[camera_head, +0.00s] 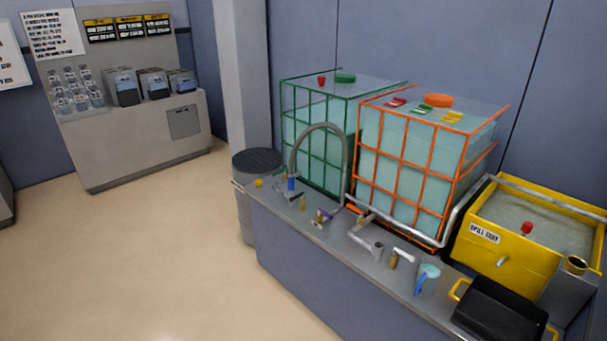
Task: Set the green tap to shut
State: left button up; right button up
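The green-caged tank (313,150) stands at the back of the bench, left of the orange-caged tank. Small fittings sit on the bench in front of it: a brass piece (302,203) and a fitting with dark and purplish parts (322,217). Which of these is the green tap, and how its handle is turned, is too small to tell. A grey hose (320,127) arches in front of the green cage, and a blue piece (291,184) shows at its left end. Neither of my grippers is in view.
The orange-caged tank (403,195) stands on the right, with a white-levered brass fitting (394,262) and a blue jug (428,280) in front. A yellow spill tray (482,235) and black tray (493,307) fill the right end. The floor (170,260) at left is clear.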

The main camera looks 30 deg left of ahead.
aim_at(283, 172)
jog(key=u, duration=1.1)
jog(key=i+j+z, duration=0.1)
jog(key=i, duration=0.2)
jog(key=i+j+z, duration=0.1)
jog(key=i+j, duration=0.1)
jog(key=i, duration=0.1)
